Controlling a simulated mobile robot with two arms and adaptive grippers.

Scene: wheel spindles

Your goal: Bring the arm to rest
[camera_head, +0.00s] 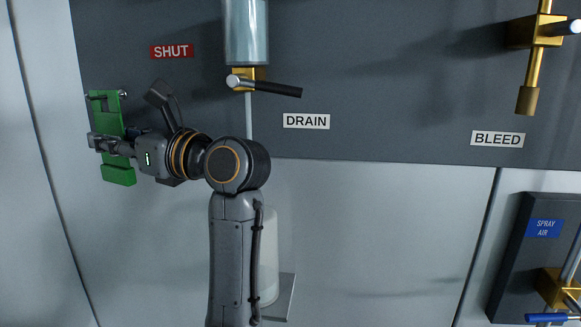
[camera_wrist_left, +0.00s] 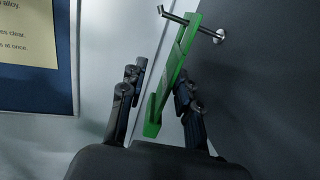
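My left arm rises from the bottom of the head view and bends left at the elbow. My left gripper (camera_head: 104,143) is in front of the dark panel's left edge, at a green plate (camera_head: 108,107). In the left wrist view, the two fingers of the left gripper (camera_wrist_left: 160,85) stand apart, with the green plate (camera_wrist_left: 178,70) between them. A gap shows between the left finger and the plate; whether the right finger touches it I cannot tell. The plate hangs from a metal peg (camera_wrist_left: 205,30) on the panel. My right gripper is in neither view.
A red SHUT label (camera_head: 172,51) is above the arm. A DRAIN valve lever (camera_head: 272,88) sits under a clear cylinder (camera_head: 246,30). A brass BLEED fitting (camera_head: 528,98) is upper right, a SPRAY AIR box (camera_head: 512,270) lower right. A white container (camera_head: 268,255) stands behind my arm.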

